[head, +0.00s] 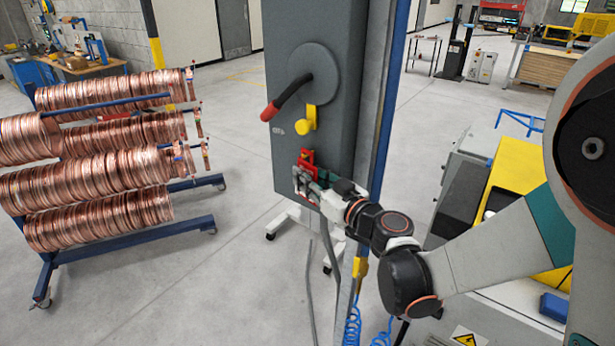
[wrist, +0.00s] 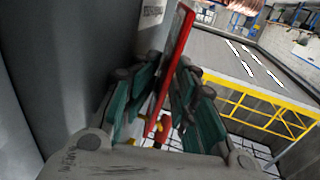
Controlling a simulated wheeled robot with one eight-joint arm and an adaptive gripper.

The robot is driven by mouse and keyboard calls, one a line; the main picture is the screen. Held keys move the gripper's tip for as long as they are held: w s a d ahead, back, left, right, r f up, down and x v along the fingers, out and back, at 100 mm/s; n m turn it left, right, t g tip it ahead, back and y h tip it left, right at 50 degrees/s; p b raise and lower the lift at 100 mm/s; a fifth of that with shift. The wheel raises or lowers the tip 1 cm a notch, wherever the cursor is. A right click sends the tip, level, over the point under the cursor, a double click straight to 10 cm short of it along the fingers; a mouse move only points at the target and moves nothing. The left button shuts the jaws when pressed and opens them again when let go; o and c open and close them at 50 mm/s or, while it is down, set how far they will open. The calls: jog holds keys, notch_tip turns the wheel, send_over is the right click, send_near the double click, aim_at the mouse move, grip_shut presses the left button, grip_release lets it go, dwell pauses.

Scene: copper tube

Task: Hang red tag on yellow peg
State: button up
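The red tag (head: 307,157) is in the jaws of my gripper (head: 304,179) in front of the grey cabinet. In the wrist view, the thin red tag (wrist: 178,55) stands nearly edge-on between the teal finger pads of my gripper (wrist: 172,82), which is shut on it. The yellow peg (head: 304,126) sticks out from the cabinet front on a yellow plate, a little above the tag. The tag and peg look apart in the head view. A small yellow and red shape (wrist: 160,129) shows between the fingers, and I cannot tell what it is.
A black lever with a red end (head: 270,110) juts from a round disc above and left of the peg. The grey cabinet (head: 342,60) stands upright beside a blue post. A rack of copper coils (head: 105,175) stands at left, with open floor between.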

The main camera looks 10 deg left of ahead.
jog(key=v, duration=1.1)
jog(key=w+d+r+m+t+h+b, duration=0.2)
jog(key=d+m+t+h+b, duration=0.1)
jog(key=d, duration=0.3)
jog(key=w+d+r+m+t+h+b, duration=0.1)
jog(key=w+d+m+t+h+b, duration=0.1)
jog(key=d+t+h+b, duration=0.3)
jog(key=s+d+f+m+g+h+b, duration=0.1)
jog(key=d+f+m+h+b, duration=0.15)
jog(key=d, duration=0.45)
jog(key=s+d+f+m+g+h+b, duration=0.1)
jog(key=s+d+f+m+g+h, duration=0.2)
jog(key=d, duration=0.4)
jog(key=s+d+f+g+b, duration=0.1)
jog(key=s+f+g+b, duration=0.6)
jog(key=s+f, duration=1.1)
jog(key=shift+d+f+g+h+b, duration=0.35)
jog(key=shift+d+f+g, duration=0.05)
jog(key=shift+g, duration=0.1)
